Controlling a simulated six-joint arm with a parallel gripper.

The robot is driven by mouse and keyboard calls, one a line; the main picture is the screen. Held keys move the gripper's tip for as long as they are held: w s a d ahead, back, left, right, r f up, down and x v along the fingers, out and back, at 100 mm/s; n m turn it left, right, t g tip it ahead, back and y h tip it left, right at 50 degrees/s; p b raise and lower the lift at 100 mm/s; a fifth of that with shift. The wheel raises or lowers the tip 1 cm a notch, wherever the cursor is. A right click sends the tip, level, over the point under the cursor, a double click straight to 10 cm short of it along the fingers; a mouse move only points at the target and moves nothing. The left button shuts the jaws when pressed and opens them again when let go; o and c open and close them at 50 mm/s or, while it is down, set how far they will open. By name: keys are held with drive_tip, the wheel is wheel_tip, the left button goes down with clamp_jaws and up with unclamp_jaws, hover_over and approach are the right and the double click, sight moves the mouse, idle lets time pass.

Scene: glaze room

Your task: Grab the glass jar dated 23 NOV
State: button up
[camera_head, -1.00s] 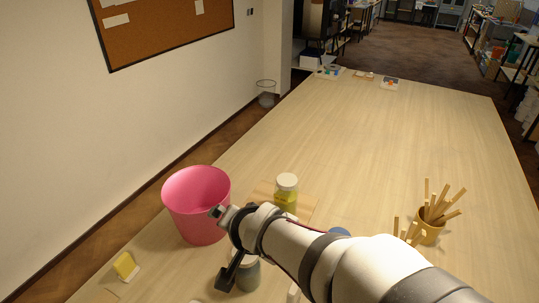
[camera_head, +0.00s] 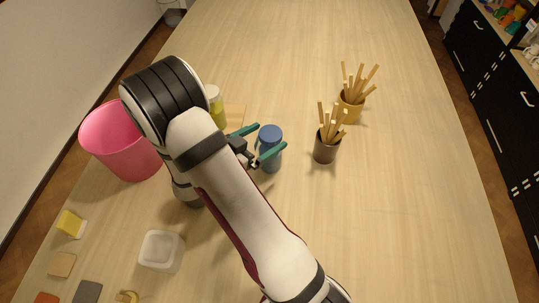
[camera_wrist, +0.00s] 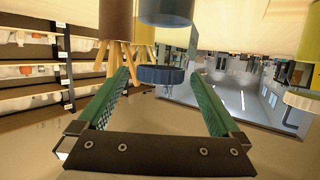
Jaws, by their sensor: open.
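A blue jar with a blue lid (camera_head: 270,140) stands on the table between the green fingers of my gripper (camera_head: 271,136). The fingers are open and spread to either side of it. In the wrist view, which appears upside down, its lid (camera_wrist: 161,76) lies between the fingertips (camera_wrist: 161,73), with gaps on both sides. A yellow-green glass jar with a pale lid (camera_head: 217,108) stands to the left, partly behind my arm; it also shows at the wrist view's right edge (camera_wrist: 296,80). No date is readable on any jar.
A pink bucket (camera_head: 120,145) stands left. Brown (camera_head: 326,150) and ochre (camera_head: 351,108) cups of wooden sticks stand right of the blue jar. A clear container (camera_head: 161,251), yellow sponge (camera_head: 70,223) and small tiles lie near the front. The table's right side is clear.

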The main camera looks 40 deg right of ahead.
sight(278, 130)
drive_tip(key=x, duration=0.5)
drive_tip(key=shift+d+f, duration=0.15)
drive_tip(key=shift+d, duration=0.15)
drive_tip(key=shift+w, duration=0.1)
clamp_jaws()
